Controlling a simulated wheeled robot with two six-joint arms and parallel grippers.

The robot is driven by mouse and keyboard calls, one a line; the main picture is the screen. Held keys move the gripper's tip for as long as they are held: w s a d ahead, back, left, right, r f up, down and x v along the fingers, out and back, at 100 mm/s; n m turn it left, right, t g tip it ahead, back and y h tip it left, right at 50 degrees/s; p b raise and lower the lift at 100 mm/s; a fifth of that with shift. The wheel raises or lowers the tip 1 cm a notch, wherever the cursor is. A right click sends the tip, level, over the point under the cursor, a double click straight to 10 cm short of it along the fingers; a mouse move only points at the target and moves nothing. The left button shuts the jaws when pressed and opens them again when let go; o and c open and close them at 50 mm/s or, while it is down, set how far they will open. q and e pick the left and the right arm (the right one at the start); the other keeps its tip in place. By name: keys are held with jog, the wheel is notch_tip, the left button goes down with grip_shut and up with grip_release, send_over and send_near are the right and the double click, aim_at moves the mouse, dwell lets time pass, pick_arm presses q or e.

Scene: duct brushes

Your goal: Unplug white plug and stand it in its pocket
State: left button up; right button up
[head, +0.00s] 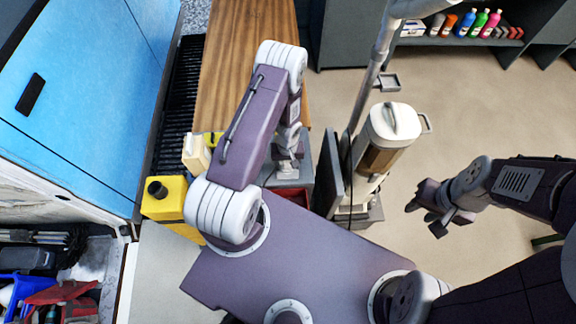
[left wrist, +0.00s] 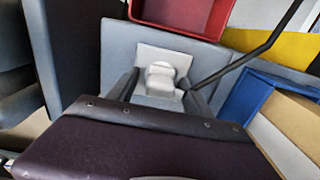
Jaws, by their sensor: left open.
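The white plug (left wrist: 160,76) sits against a pale square plate on a grey surface in the left wrist view. My left gripper (left wrist: 159,84) is open, with one finger on each side of the plug. I cannot tell whether the fingers touch it. In the head view my left gripper (head: 287,160) points down over a grey unit and mostly hides it; the plug cannot be made out there. My right gripper (head: 428,212) hangs over open floor, its fingers apart and empty. I cannot make out the pocket for certain.
A red tray (left wrist: 185,14) lies close beyond the plug. A black cable (left wrist: 255,55) runs past on the right, near a blue box (left wrist: 243,96). A white upright vacuum (head: 388,135) stands right of my left arm. A yellow container (head: 168,195) stands left.

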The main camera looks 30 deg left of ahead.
aim_at(288, 162)
pick_arm(q)
grip_shut()
jog(key=shift+r, duration=0.1)
jog(key=shift+r+p, duration=2.95)
jog(key=shift+p, duration=0.1)
notch_tip(288, 162, up, 3)
jog(key=p, duration=0.3)
jog(key=shift+r, duration=0.15)
